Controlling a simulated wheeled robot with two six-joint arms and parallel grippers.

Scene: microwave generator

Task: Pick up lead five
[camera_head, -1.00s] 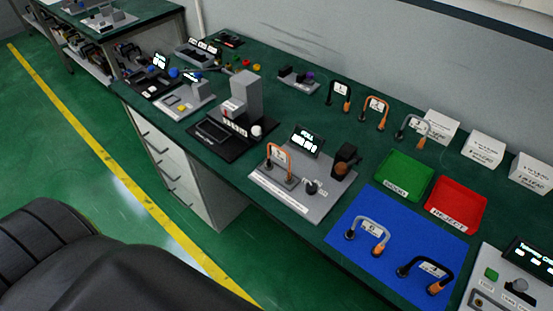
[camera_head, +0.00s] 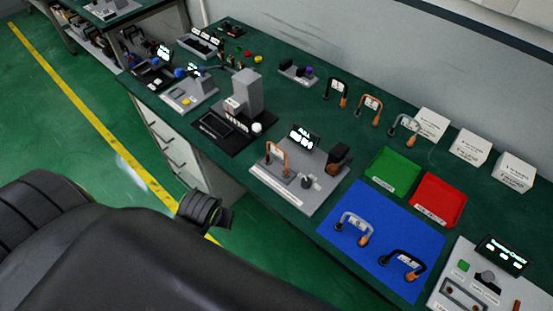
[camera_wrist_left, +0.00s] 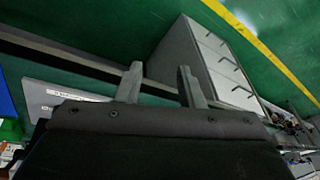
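Several U-shaped leads with small white number tags are in the head view; I cannot read the tags for certain. A grey lead (camera_head: 354,228) and a black lead (camera_head: 404,263) lie on the blue mat (camera_head: 340,253). An orange lead (camera_head: 278,155) stands on the grey test fixture (camera_head: 285,191). A dark lead (camera_head: 337,93), an orange lead (camera_head: 369,107) and a grey lead (camera_head: 405,128) stand along the back. My left gripper (camera_wrist_left: 160,86) shows in the left wrist view, its two fingers apart with nothing between them. My right gripper is not in view.
A green tray (camera_head: 393,173) and a red tray (camera_head: 438,201) sit behind the blue mat, with white boxes (camera_head: 470,147) at the wall. A dark block-shaped device (camera_head: 240,110) stands left of the test fixture. White drawers (camera_head: 175,150) are below the table.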

